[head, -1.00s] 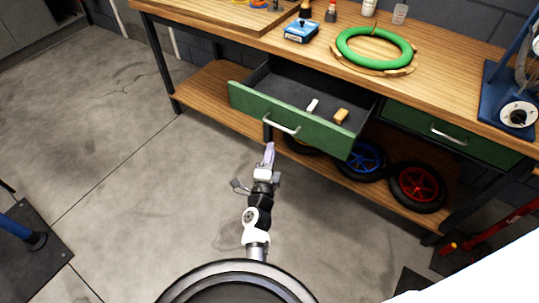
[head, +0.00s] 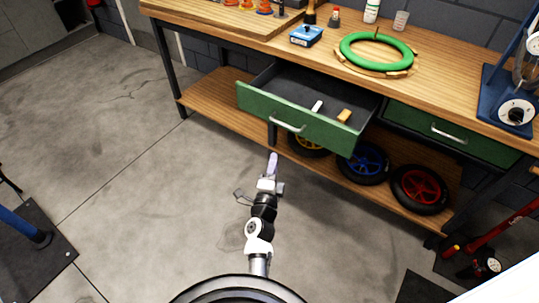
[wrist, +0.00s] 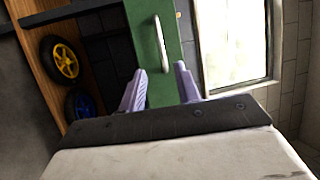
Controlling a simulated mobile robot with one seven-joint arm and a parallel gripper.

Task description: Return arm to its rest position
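My gripper (head: 272,163) is in front of the bench, below the open green drawer (head: 300,127), with my arm reaching up from the bottom of the head view. In the wrist view my gripper (wrist: 159,90) has its two pale fingers spread apart, with nothing between them. The drawer's green front (wrist: 150,50) and its silver handle (wrist: 162,45) lie beyond the fingers. From the head view, the fingertips look close to the handle (head: 287,121) but apart from it.
The drawer holds a white item (head: 317,107) and a tan block (head: 344,116). A green ring (head: 376,50) lies on the bench top. The floor to the left (head: 130,170) is clear.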

